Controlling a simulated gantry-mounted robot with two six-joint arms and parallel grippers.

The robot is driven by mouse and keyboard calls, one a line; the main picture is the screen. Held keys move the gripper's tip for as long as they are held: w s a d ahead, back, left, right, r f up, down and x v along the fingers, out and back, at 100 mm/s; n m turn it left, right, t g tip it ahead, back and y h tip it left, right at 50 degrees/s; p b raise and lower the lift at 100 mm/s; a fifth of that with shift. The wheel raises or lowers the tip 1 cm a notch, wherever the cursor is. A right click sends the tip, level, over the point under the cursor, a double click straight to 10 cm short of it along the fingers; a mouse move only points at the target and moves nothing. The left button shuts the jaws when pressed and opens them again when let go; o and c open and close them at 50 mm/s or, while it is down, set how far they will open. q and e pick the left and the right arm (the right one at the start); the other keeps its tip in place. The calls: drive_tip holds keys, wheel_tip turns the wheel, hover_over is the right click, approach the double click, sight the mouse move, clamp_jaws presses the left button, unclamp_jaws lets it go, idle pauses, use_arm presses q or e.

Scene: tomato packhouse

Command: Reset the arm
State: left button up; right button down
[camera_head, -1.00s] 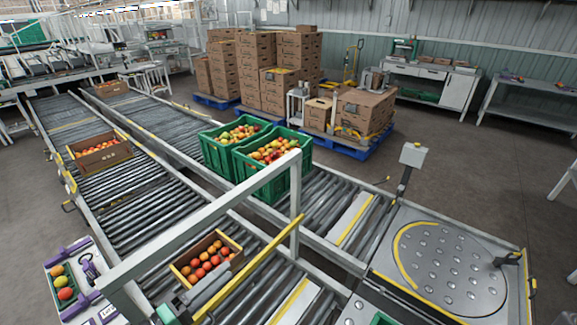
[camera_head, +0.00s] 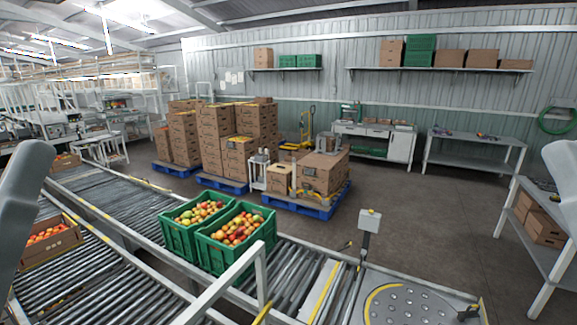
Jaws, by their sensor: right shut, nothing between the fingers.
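A grey part of my left arm (camera_head: 28,195) rises along the left edge of the head view. Its gripper is not in the picture. A grey part of my right arm (camera_head: 563,175) shows at the right edge, cut off by the frame. The right gripper is shut and holds nothing; its fingertips cannot be made out. Neither arm part is seen touching anything.
Two green crates (camera_head: 228,271) of tomatoes stand on the roller conveyor (camera_head: 130,293). A cardboard tray (camera_head: 48,254) of tomatoes is at left. Stacked boxes (camera_head: 238,158) stand on blue pallets. A shelf table (camera_head: 548,245) is near my right arm. The floor (camera_head: 425,235) between is clear.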

use_arm(q)
wheel_tip(320, 180, up, 16)
drive_tip(key=p, duration=1.2)
drive_tip(key=shift+r+p, duration=0.15)
drive_tip(key=shift+p, duration=0.25)
use_arm(e)
wheel_tip(320, 180, up, 16)
drive_tip(key=shift+r, duration=0.15)
